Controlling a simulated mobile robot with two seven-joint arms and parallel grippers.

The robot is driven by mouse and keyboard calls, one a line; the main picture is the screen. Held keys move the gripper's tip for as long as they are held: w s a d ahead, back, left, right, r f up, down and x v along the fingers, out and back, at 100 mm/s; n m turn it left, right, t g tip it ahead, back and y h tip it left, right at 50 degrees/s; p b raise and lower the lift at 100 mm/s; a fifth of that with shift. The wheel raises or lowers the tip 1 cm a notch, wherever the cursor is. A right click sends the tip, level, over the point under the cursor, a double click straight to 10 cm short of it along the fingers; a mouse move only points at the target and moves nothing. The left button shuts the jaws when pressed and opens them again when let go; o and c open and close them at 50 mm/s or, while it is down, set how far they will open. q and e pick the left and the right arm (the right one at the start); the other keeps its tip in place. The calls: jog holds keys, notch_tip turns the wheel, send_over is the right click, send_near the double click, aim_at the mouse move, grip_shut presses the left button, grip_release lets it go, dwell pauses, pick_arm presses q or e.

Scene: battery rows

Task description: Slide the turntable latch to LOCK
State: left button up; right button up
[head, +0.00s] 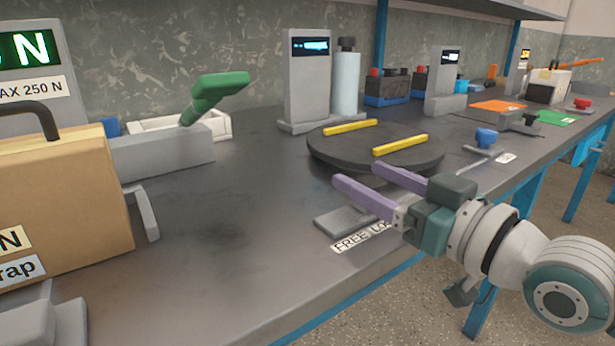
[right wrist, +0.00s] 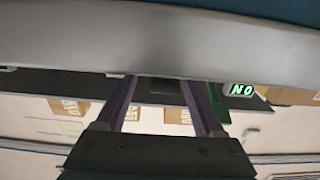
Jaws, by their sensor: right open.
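The turntable (head: 340,155) is a dark round disc with two yellow bars on top, standing on the grey workbench. In front of it, near the bench's front edge, lies a flat grey latch plate (head: 340,219) with a white "FREE LO…" label (head: 350,241); the label's right end is hidden by my gripper. I cannot make out the latch's slider or its position. My right gripper (head: 356,174) is open, its two purple fingers apart and pointing left, above the plate and in front of the turntable. The fingers also show in the right wrist view (right wrist: 160,82), with nothing clearly between them.
A cardboard box (head: 70,205) and a green-handled lever (head: 213,95) stand at left. A grey display post with a pale cylinder (head: 345,83) is behind the turntable. A blue-knobbed fixture (head: 486,138) is to its right. The bench's left middle is clear.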

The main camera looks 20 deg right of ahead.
jog(key=p+v, duration=0.2)
jog(key=v, duration=0.8)
jog(key=shift+p, duration=0.35)
jog(key=shift+r, duration=0.15)
jog(key=s+a+r+g+h+p, duration=0.2)
jog(key=s+a+r+g+p, duration=0.55)
jog(key=p, duration=0.75)
jog(key=s+d+r+m+g+h+p, duration=0.1)
jog(key=s+d+r+g+h+p, duration=0.15)
jog(key=s+r+p, duration=0.35)
jog(key=s+d+r+m+g+h+p, duration=0.1)
jog(key=s+r+g+p, duration=0.2)
jog(key=s+r+p, duration=0.35)
notch_tip(320, 180, up, 38)
jog(key=w+p, duration=0.1)
jog(key=p, duration=3.7)
jog(key=shift+d+f, duration=0.2)
jog(key=shift+d, duration=0.2)
